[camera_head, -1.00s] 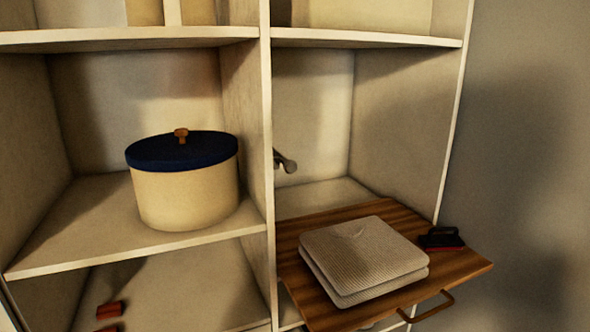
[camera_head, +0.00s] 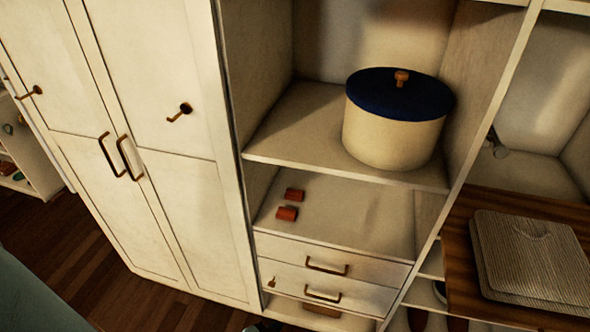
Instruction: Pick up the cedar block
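Two small reddish-brown blocks lie on the open shelf above the drawers in the head view. The rear block (camera_head: 294,194) is a little farther back, and the front block (camera_head: 287,213) is nearer the shelf's front edge. They look like cedar blocks, but I cannot tell which one is meant. They lie close together, slightly apart.
A cream round box with a dark blue lid (camera_head: 398,120) stands on the shelf above. Drawers (camera_head: 325,280) are below the blocks. Closed wardrobe doors (camera_head: 150,150) are at left.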

